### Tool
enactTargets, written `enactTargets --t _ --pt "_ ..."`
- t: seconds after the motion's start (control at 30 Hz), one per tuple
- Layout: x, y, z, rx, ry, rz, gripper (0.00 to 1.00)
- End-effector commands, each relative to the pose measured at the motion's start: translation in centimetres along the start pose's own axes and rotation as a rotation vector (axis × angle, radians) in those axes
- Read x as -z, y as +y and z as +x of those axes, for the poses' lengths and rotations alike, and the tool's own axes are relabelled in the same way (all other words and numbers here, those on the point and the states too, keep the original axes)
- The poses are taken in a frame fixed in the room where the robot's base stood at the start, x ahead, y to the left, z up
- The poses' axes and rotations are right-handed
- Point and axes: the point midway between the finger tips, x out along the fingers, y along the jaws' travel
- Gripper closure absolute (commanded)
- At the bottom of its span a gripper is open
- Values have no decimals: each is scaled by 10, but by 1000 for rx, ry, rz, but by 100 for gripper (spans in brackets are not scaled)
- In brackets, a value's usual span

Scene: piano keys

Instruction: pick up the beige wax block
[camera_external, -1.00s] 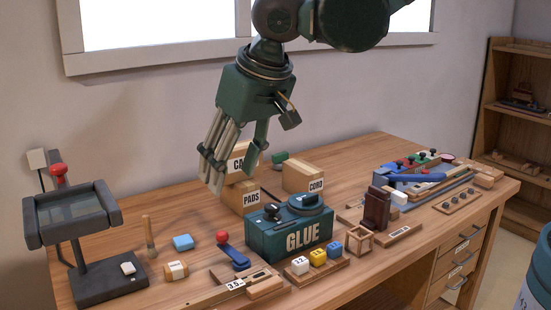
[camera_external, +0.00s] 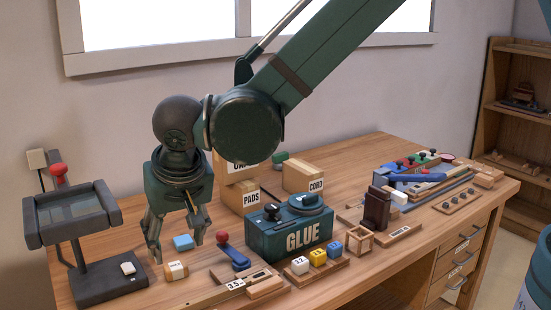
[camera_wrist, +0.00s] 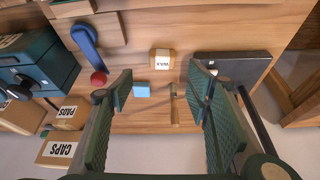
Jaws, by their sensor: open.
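The beige wax block (camera_external: 176,270) lies on the wooden table near its left front, with a white label on it. In the wrist view the wax block (camera_wrist: 162,59) sits in line with the gap between the fingers, just beyond their tips. My gripper (camera_external: 176,249) points down over this part of the table, open and empty. Its fingers (camera_wrist: 160,78) are wide apart and appear to be above the block, not touching it.
A light blue block (camera_external: 183,242) lies behind the wax block. A wooden-handled tool (camera_wrist: 174,105) lies close by. A dark stand (camera_external: 110,284) is at left, a blue lever with a red knob (camera_external: 232,255) at right. The green glue box (camera_external: 290,238) stands farther right.

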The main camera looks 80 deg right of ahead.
Motion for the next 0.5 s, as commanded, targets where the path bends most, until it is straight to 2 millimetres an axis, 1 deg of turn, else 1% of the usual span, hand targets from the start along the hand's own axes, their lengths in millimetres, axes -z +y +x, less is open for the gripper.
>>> enactTargets --t 0.03,0.13,0.5 --pt "-1 -2 4 -3 0 4 51" --pt "-2 -4 8 -6 1 11 51" --pt "-2 -4 9 -6 1 12 51"
